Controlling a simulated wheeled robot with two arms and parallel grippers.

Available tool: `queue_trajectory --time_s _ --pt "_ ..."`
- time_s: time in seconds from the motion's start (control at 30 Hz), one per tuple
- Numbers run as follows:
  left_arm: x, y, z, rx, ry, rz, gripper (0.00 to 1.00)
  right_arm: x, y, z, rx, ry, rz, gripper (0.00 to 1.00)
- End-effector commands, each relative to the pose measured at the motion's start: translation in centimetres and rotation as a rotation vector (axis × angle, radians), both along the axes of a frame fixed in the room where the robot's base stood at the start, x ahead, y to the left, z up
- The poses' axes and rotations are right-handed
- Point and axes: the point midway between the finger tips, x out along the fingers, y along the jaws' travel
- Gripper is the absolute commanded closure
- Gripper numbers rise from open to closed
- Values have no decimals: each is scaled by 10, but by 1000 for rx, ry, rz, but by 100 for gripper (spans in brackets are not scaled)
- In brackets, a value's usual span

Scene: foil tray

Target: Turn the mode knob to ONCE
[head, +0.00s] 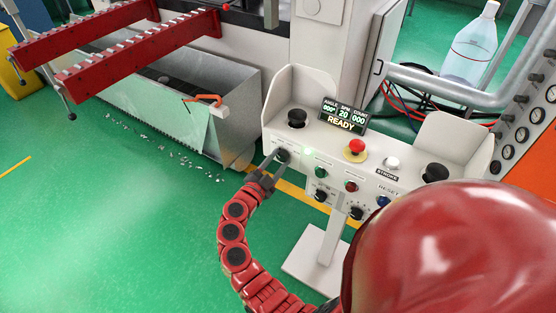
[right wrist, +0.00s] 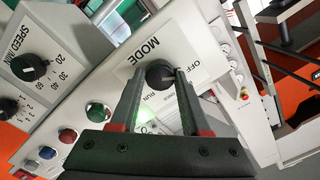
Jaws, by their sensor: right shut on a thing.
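The mode knob (right wrist: 160,74) is a round black knob on the white panel, under the word MODE in the right wrist view. OFF is printed beside it at the right and RUN at its lower left; other lettering is partly hidden. My right gripper (head: 268,171) is at the panel's left front. In the right wrist view its fingers lie on both sides of the knob, shut on it. The pointer's direction is hard to tell. The knob also shows in the head view (head: 282,155). My left gripper is not in view.
The control stand (head: 405,155) carries a display (head: 343,117) reading READY, a red emergency button (head: 355,148), two black palm buttons and several small knobs. A lit green lamp (head: 308,152) is right of the knob. A metal scrap bin (head: 235,117) stands left; green floor is open in front.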

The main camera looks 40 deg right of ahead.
Motion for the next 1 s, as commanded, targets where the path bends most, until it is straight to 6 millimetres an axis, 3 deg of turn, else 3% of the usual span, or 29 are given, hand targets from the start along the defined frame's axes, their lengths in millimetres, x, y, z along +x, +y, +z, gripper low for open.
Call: queue_trajectory --time_s 0.17,0.33,1.0 --pt "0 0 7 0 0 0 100 -1 -1 -1 53 -105 -4 100" --pt "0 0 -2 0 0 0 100 0 0 -5 109 -250 -2 100" --pt "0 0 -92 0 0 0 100 1 1 -9 351 -839 1 100"
